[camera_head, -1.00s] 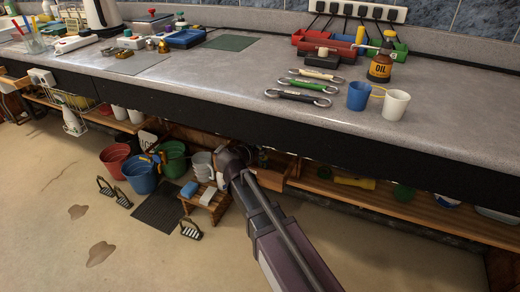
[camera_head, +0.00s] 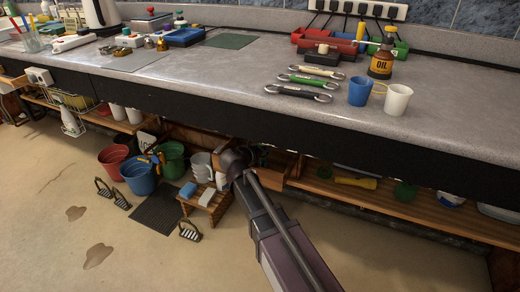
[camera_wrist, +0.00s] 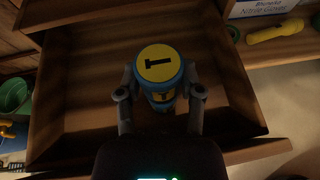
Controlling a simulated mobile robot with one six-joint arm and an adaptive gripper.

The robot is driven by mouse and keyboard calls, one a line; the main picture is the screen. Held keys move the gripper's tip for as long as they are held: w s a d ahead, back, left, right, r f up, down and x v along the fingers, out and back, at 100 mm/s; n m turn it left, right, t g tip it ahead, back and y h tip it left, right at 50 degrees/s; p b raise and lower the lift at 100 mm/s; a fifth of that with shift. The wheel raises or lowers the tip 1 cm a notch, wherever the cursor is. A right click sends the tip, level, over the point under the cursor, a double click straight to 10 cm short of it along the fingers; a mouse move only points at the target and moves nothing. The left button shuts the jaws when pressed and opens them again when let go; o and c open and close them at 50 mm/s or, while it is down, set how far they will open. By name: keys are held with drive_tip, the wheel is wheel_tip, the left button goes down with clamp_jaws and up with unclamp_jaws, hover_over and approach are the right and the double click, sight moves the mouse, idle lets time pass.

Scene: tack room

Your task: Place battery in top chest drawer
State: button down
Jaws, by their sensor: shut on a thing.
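The battery (camera_wrist: 160,66) is a cylinder with a yellow top, a dark mark on it, and a blue rim. My gripper (camera_wrist: 161,86) is shut on it, one finger on each side. In the wrist view it is over the bare wooden floor of an open drawer (camera_wrist: 78,88). I cannot tell whether the battery's lower end touches that floor. In the head view the drawer front (camera_head: 276,180) juts out under the counter, beside my wrist. My arm hides the battery there.
A counter (camera_head: 220,75) overhangs the drawer. A lower wooden shelf (camera_head: 400,207) runs right, with a yellow torch (camera_wrist: 275,31) on it. A small wooden stool (camera_head: 205,205) and a blue bucket (camera_head: 140,177) stand on the floor to the left.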

drive_tip(key=shift+f, duration=0.3)
drive_tip(key=shift+c, duration=1.2)
unclamp_jaws()
drive_tip(key=shift+r, duration=0.2)
drive_tip(key=shift+r+p, duration=0.35)
drive_tip(key=shift+r, duration=0.05)
drive_tip(key=shift+s+a+r, duration=0.1)
drive_tip(key=shift+s+r, duration=0.05)
drive_tip(key=shift+r, duration=0.1)
drive_tip(key=p+v, duration=0.3)
drive_tip(key=v, duration=0.4)
drive_tip(key=shift+s+f, duration=0.1)
